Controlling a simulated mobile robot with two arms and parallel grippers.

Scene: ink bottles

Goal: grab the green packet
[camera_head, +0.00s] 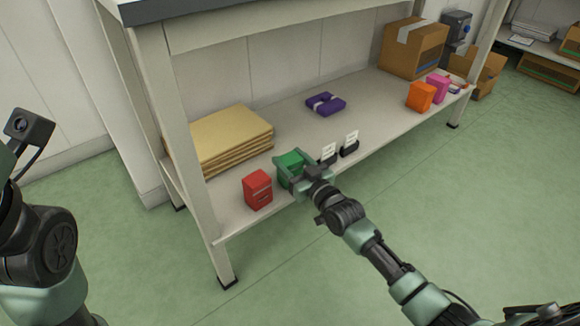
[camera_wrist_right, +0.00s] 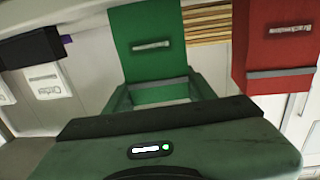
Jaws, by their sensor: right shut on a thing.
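The green packet (camera_head: 290,161) stands on the lower shelf, just right of a red packet (camera_head: 257,189). My right gripper (camera_head: 291,174) reaches it from the front and is shut on it. In the right wrist view the green packet (camera_wrist_right: 147,42) rises from between the fingers of my right gripper (camera_wrist_right: 160,92), with the red packet (camera_wrist_right: 272,50) close beside it on the right. I cannot tell whether the packet is lifted off the shelf. My left arm shows at the left edge of the head view, but its gripper is out of view.
A stack of tan envelopes or boards (camera_head: 232,139) lies behind the packets. Two black card holders (camera_head: 348,149) stand to the right. A purple packet (camera_head: 325,104), an orange packet (camera_head: 420,96), a pink packet (camera_head: 438,87) and a cardboard box (camera_head: 410,48) are farther along. A shelf leg (camera_head: 190,130) stands at left.

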